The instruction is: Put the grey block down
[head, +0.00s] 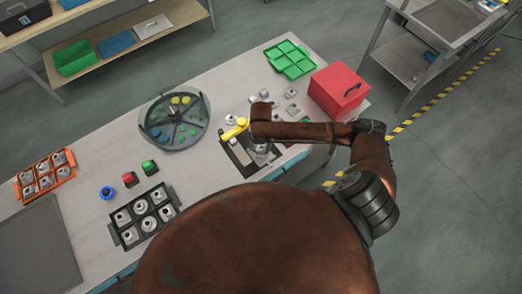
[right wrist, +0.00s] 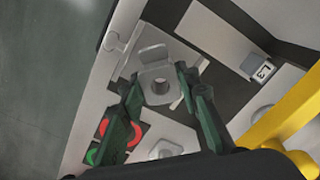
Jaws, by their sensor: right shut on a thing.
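A grey block (right wrist: 158,76) with a round hole and a raised flange is between the dark green fingers of my right gripper (right wrist: 157,84). The gripper is shut on it. In the head view my right gripper (head: 262,148) is over a dark fixture plate (head: 235,163) near the table's front right edge, and the arm hides part of it. Dark and light surfaces of the fixture show beyond the block in the right wrist view. I cannot tell whether the block touches the surface below. My left gripper is not in view.
A yellow handle (head: 235,130) stands close beside the right gripper. Several small grey parts (head: 291,108) lie behind it, near a red box (head: 338,91) and a green tray (head: 289,58). A round divided tray (head: 174,120) is to the left.

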